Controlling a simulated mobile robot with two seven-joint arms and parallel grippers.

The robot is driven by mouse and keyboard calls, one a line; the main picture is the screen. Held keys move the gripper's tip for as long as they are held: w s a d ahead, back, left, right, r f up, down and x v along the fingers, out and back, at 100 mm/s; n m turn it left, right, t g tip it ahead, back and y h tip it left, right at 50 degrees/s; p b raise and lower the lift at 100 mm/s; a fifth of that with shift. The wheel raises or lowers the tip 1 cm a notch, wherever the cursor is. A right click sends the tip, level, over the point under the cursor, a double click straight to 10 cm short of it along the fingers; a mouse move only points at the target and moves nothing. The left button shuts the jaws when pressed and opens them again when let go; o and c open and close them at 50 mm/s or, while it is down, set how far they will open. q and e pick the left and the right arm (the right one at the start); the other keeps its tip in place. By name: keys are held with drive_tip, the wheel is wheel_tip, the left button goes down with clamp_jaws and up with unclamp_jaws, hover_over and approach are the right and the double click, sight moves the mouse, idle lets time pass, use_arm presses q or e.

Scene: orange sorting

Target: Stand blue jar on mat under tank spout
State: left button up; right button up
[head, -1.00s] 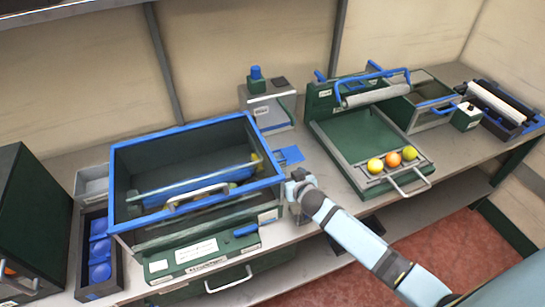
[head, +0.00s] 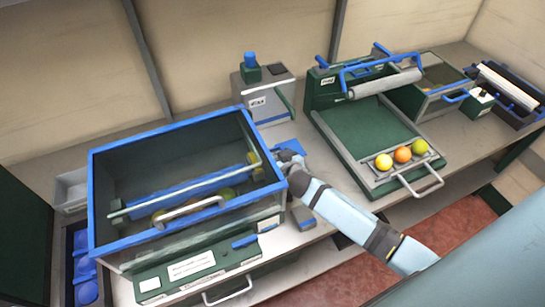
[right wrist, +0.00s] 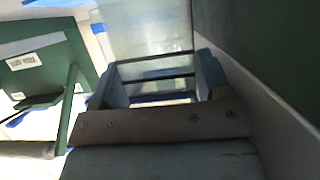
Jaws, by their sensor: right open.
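The grey tank (head: 260,101) with a blue cap and a green side bar stands at the back of the bench. A blue mat (head: 287,146) lies in front of it, partly behind my right gripper (head: 290,158). In the right wrist view my right gripper (right wrist: 160,80) has its fingers apart. A pale grey panel (right wrist: 147,30) shows beyond them, with blue strips between the fingertips. I cannot tell whether a clear object stands between them. I cannot pick out the blue jar for certain; rounded blue items (head: 84,268) sit in a tray at left. My left gripper is not in view.
A large blue-rimmed bin (head: 187,135) stands left of my right gripper. A green tray machine (head: 368,125) with a roller and several fruits stands to its right. The gap between them is narrow. A grey block (head: 302,217) sits near the bench edge.

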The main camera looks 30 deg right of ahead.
drive_tip(key=shift+w+f, duration=0.1)
drive_tip(key=shift+w, duration=0.15)
drive_tip(key=shift+s, duration=0.15)
drive_tip(key=shift+s+a+r, duration=0.1)
drive_tip(key=shift+s+r, duration=0.05)
drive_tip(key=shift+r, duration=0.1)
drive_tip(key=shift+c, duration=1.1)
drive_tip(key=c, duration=0.7)
drive_tip(key=shift+o, duration=0.2)
